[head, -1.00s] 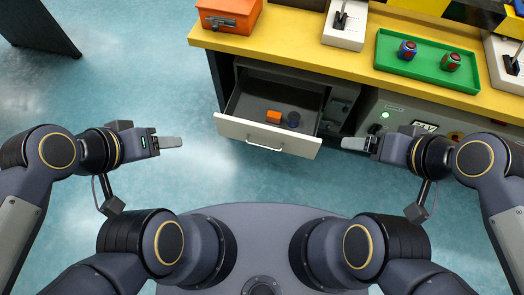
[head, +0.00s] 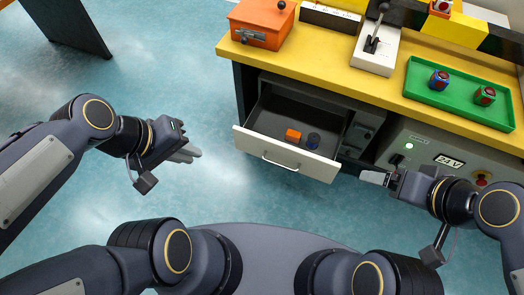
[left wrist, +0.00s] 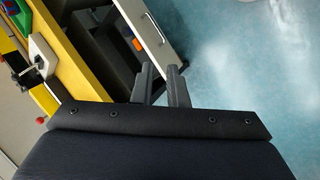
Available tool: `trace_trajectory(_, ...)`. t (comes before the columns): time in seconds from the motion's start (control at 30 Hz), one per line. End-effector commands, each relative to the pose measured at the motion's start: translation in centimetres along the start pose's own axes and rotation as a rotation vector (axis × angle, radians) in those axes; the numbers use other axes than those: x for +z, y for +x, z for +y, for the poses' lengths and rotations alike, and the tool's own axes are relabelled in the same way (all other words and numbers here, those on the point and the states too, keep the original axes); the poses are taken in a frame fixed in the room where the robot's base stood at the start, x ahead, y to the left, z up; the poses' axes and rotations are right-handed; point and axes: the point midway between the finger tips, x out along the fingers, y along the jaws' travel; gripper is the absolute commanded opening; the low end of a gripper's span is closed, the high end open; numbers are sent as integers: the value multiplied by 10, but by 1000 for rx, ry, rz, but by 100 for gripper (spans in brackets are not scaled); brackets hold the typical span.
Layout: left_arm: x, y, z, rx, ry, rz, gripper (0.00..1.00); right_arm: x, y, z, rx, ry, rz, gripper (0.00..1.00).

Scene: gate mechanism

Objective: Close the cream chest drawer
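The drawer with the cream front (head: 285,155) is pulled out of the dark chest under the yellow worktop. A bar handle (head: 281,162) is on its front. An orange block (head: 293,135) and a dark blue round piece (head: 313,140) lie inside. My left gripper (head: 195,153) is left of the drawer front, apart from it, its fingers slightly spread and empty. In the left wrist view, the cream front (left wrist: 165,37) lies beyond the open fingers (left wrist: 162,70). My right gripper (head: 367,178) is just right of the drawer's right corner; its finger gap cannot be made out.
The floor left of the drawer is clear.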

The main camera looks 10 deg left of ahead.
Motion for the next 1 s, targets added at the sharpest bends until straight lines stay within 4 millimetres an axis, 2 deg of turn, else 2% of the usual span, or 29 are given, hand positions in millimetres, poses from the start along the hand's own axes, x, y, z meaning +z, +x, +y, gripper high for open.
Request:
trace_trajectory(0.03, -4, 36, -14, -2, -168, -79, 6, 12, 24, 11, 0, 0, -1, 85)
trace_trajectory(0.1, -10, 68, -19, 7, -423, -184, 0, 20, 40, 18, 0, 0, -1, 85)
trace_trajectory(0.37, -45, 186, -46, 8, -1392, -600, 0, 49, 96, 44, 0, 0, -1, 85)
trace_trajectory(0.5, -71, 252, -70, -6, -1911, -872, 0, 64, 126, 58, 0, 0, -1, 85)
trace_trajectory(0.6, -90, 294, -90, -23, -2239, -1087, 0, 73, 144, 66, 0, 0, -1, 85)
trace_trajectory(0.73, -110, 333, -112, -48, -2546, -1346, 0, 81, 161, 74, 0, 0, -1, 85)
trace_trajectory(0.9, -124, 356, -128, -72, -2732, -1545, 0, 85, 169, 77, 0, 0, -1, 85)
trace_trajectory(0.93, -126, 358, -129, 73, 2717, 1545, 0, 86, 169, 77, 0, 0, 0, 85)
trace_trajectory(1.0, -127, 360, -127, 74, 2695, 1543, 0, 86, 170, 78, 0, 0, 0, 85)
